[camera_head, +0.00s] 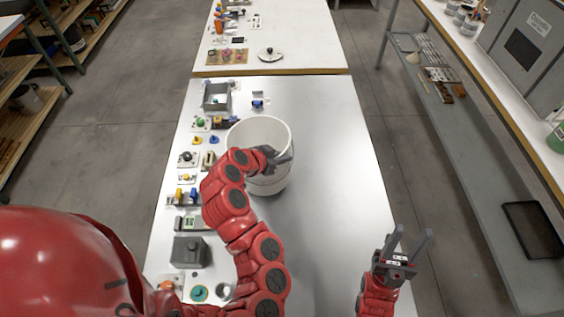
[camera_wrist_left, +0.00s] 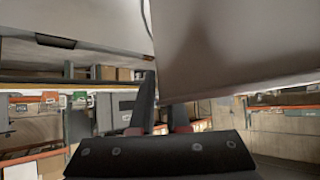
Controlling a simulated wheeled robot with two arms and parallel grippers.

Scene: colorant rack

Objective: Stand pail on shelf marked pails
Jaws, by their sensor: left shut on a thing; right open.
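A large white pail (camera_head: 266,132) is upright over the middle of the long white table (camera_head: 330,150), its open top facing my head camera. My left gripper (camera_head: 279,158) is at the near right side of the pail and shut on it. I cannot tell whether its base touches the table. The pail's wall (camera_wrist_left: 225,50) fills the upper right of the left wrist view, beside the left gripper's fingers (camera_wrist_left: 162,105). My right gripper (camera_head: 407,245) is open and empty, off the table's right edge. I cannot read any shelf marked pails.
Small colourful parts, a grey tray (camera_head: 216,97) and a grey box (camera_head: 187,251) line the table's left side. A second table (camera_head: 300,40) adjoins behind. Shelving (camera_head: 30,60) stands left; a grey shelf unit (camera_head: 475,130) stands right. Floor aisles lie between.

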